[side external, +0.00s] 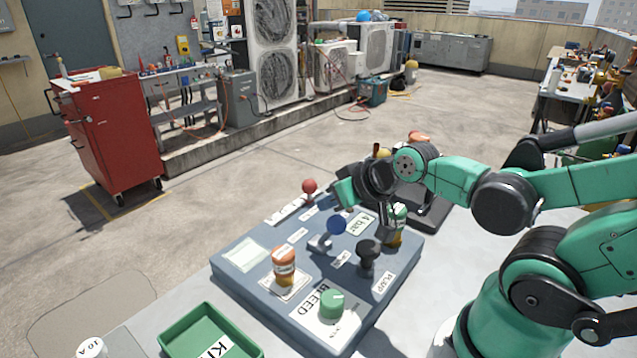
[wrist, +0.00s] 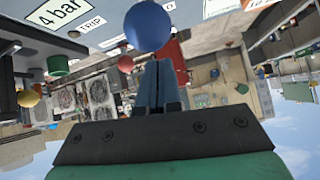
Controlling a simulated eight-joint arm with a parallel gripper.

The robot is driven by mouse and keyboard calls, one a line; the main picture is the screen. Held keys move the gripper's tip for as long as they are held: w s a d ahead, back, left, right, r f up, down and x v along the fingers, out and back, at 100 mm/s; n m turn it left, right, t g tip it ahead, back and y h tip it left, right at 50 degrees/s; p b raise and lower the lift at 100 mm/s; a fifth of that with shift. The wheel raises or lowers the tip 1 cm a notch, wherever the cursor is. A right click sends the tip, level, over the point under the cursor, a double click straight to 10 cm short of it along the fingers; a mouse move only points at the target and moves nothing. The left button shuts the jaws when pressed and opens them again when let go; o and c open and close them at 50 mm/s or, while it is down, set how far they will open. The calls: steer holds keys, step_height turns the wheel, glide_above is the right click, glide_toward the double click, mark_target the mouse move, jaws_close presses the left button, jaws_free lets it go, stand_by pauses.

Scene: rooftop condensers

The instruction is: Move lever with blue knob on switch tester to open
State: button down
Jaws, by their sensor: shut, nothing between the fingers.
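The switch tester (side external: 312,258) is a blue-grey box on the light worktop in the side view. Its lever with the blue knob (side external: 337,225) stands near the middle of the top, beside the "4 bar" label. The blue knob (wrist: 148,27) is large at the top of the wrist view, just beyond my fingertips. My gripper (wrist: 158,68) is shut and empty, its fingers pointing toward the knob. In the side view the green hand of my gripper (side external: 346,192) is just above and behind the knob; its fingertips are hard to make out, and I cannot tell whether they touch the lever.
The tester also carries a red-knobbed lever (side external: 309,187), a black knob (side external: 369,249), an orange button (side external: 284,262) and a green BLEED knob (side external: 331,304). A green tray (side external: 190,336) lies at the front left. A red tool cabinet (side external: 112,135) stands on the floor behind.

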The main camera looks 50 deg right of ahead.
steer(key=shift+s, duration=0.15)
stand_by(0.6)
step_height(320, 180, up, 20)
stand_by(0.6)
steer(key=a+f+n+g, duration=0.1)
steer(key=a+f, duration=0.1)
steer(key=f, duration=0.7)
steer(key=s+a+f+n+g, duration=0.1)
steer(key=a+f, duration=0.1)
steer(key=f, duration=0.7)
steer(key=shift+s+g+y, duration=0.25)
steer(key=shift+g+y, duration=0.05)
steer(key=shift+y, duration=0.1)
